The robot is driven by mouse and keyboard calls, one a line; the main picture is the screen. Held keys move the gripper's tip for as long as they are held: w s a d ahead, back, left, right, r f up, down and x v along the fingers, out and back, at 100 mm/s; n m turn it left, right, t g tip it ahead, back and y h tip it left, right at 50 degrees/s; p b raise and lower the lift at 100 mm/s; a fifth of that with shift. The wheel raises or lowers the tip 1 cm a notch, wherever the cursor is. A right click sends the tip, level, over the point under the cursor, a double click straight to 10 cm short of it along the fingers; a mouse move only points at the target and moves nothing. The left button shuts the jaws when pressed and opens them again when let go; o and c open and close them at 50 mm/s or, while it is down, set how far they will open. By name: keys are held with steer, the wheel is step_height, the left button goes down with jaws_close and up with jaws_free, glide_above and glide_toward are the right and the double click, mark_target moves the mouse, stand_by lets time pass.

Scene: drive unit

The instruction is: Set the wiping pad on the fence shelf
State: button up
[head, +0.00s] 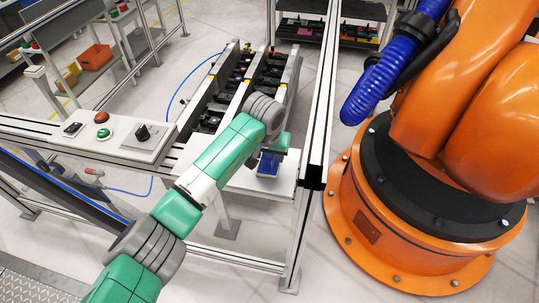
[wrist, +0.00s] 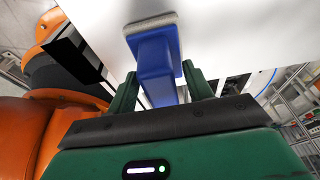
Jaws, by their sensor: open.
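The wiping pad (head: 268,163) is blue with a pale felt face, which shows in the wrist view (wrist: 152,24). In the head view it stands on the white fence shelf (head: 232,180), felt side down against the white surface. The shelf also fills the top of the wrist view (wrist: 230,30). My gripper (wrist: 160,88) is open, with one green finger on each side of the pad's blue handle (wrist: 157,75). Whether the fingers touch the handle is hard to tell. In the head view my wrist hides part of the pad and the fingers.
A panel with buttons and a knob (head: 122,132) sits on the fence rail left of the shelf. A fence post (head: 313,150) stands just right of the shelf. A large orange robot (head: 440,190) stands beyond it. A conveyor (head: 240,85) lies behind.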

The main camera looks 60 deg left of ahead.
steer(key=v, duration=1.1)
steer(key=shift+a+b, duration=0.1)
steer(key=shift+b, duration=0.2)
